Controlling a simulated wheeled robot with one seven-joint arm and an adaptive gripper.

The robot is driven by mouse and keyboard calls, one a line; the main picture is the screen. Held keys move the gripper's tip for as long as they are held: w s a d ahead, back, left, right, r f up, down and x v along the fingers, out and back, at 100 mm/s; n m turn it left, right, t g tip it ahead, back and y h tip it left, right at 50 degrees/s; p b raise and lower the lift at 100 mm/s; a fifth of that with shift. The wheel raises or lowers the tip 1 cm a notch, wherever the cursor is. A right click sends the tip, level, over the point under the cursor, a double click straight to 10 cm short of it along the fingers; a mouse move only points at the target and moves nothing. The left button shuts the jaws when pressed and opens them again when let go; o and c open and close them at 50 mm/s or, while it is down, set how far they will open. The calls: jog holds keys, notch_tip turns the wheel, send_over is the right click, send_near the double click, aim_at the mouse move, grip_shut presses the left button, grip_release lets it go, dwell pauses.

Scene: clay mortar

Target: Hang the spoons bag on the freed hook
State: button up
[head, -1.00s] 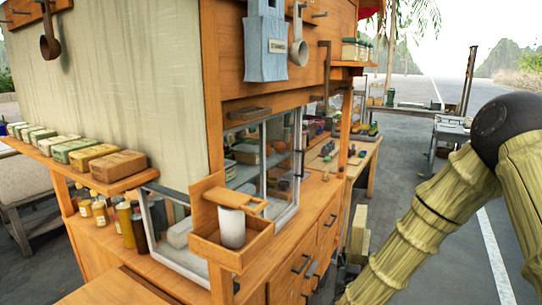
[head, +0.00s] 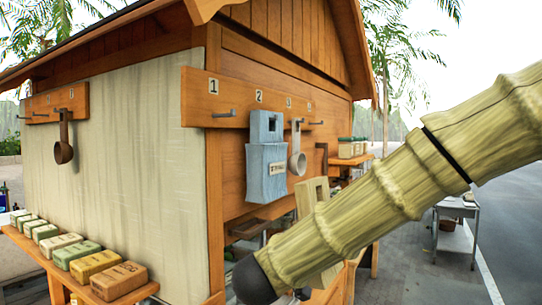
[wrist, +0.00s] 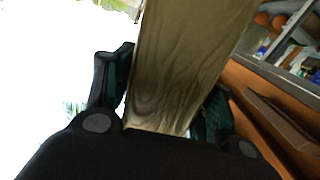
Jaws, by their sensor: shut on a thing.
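The numbered hook board (head: 196,96) is on the stall's wall. The hook under number 1 (head: 225,114) is bare. A blue bag (head: 266,172) with a small label and a square hole at its top hangs under number 2. A pale wood-coloured piece with a square opening (head: 303,203), perhaps the spoons bag, shows partly behind my arm; no label on it can be read. In the wrist view my gripper (wrist: 165,115) is shut on a pale wood-grained piece (wrist: 185,60). My gripper is hidden in the head view.
A ladle (head: 297,160) hangs under number 3, beside the blue bag. A bare hook (head: 316,122) is at the board's right end. Another board (head: 58,103) with a brown ladle is at the left. Several boxes (head: 90,262) line a shelf at lower left.

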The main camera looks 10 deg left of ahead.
jog(key=s+a+r+p, duration=0.1)
jog(key=r, duration=0.2)
jog(key=s+a+r, duration=0.2)
jog(key=r, duration=0.2)
jog(key=s+a+r+p, duration=0.1)
jog(key=s+r, duration=0.1)
jog(key=r, duration=0.2)
jog(key=shift+s+a+p, duration=0.15)
jog(key=shift+p, duration=0.2)
jog(key=s+a+r+n+p, duration=0.1)
jog(key=s+a+r+p, duration=0.1)
jog(key=s+a+r, duration=0.4)
jog(key=w+a, duration=0.3)
jog(key=a, duration=0.4)
jog(key=shift+a+y, duration=0.3)
jog(key=shift+y, duration=0.1)
dwell(0.4)
dwell(0.4)
jog(key=o, duration=1.4)
